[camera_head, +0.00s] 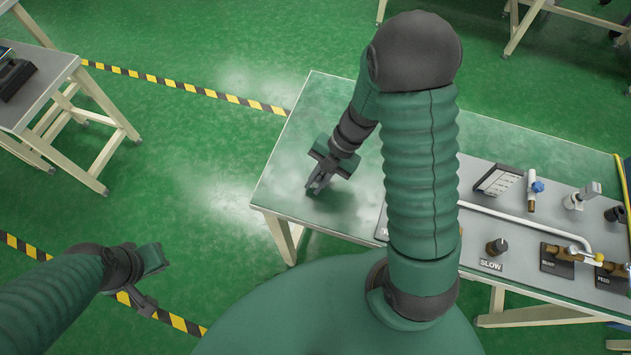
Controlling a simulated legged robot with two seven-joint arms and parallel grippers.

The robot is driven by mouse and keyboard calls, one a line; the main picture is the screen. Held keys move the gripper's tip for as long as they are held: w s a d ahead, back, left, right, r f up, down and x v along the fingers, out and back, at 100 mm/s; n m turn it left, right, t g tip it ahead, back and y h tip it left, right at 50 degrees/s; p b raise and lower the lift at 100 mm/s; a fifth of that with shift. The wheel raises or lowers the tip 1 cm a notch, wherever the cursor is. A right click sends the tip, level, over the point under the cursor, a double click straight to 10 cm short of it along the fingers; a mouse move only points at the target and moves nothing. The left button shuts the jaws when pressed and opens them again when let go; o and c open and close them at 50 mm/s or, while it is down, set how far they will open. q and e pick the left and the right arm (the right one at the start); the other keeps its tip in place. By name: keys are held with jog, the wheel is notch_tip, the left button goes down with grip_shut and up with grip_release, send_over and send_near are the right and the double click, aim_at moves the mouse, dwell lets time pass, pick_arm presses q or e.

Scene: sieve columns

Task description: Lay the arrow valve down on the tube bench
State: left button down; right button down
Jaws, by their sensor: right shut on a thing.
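My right gripper (319,177) is at the end of the arm that comes down the middle of the picture. It points down over the left part of the green-topped tube bench (285,178), low over the surface. It is shut on a small dark grey thing, which I take to be the arrow valve. The fingers hide most of it, and I cannot tell whether it touches the bench top. My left gripper (150,279) is open and empty over the floor at the lower left, apart from the bench.
The bench's right part bears a grey panel with a white pipe (525,222), a blue-handled valve (533,190), a black knob (496,246) by a SLOW label, and brass fittings (557,253). Bench top around the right gripper is clear. Another table (45,85) stands far left.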

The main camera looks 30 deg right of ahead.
aim_at(320, 175)
pick_arm(q)
jog(key=shift+a+f, duration=0.15)
jog(key=shift+a, duration=0.15)
pick_arm(e)
jog(key=shift+a, duration=0.3)
jog(key=c, duration=1.3)
grip_release()
jog(key=shift+c, duration=0.2)
jog(key=shift+s+f, duration=0.1)
jog(key=shift+s, duration=0.05)
